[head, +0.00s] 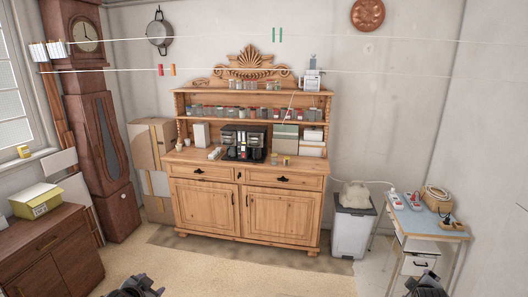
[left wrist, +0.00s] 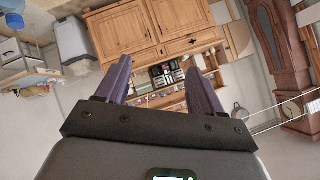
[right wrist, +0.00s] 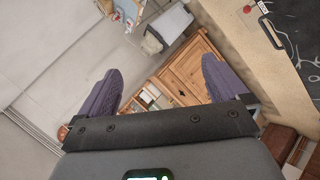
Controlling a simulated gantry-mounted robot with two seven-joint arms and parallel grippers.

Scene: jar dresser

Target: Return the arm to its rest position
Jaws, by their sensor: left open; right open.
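My left gripper (left wrist: 159,88) is open and empty in the left wrist view, its two purple fingers spread apart. A dark part of my left arm shows at the bottom edge of the head view, left of centre. My right gripper (right wrist: 161,85) is open and empty in the right wrist view, with nothing between its purple fingers. A dark part of my right arm shows at the bottom right of the head view. Both grippers are far from the wooden dresser (head: 247,210), which stands against the back wall with several jars (head: 228,112) on its shelf.
A blue-topped side table (head: 430,222) with power strips stands at the right. A white bin (head: 350,232) is beside the dresser. A brown cabinet (head: 45,250) with a yellow box (head: 36,202) is at the left, near a tall clock (head: 100,130). The floor before the dresser is clear.

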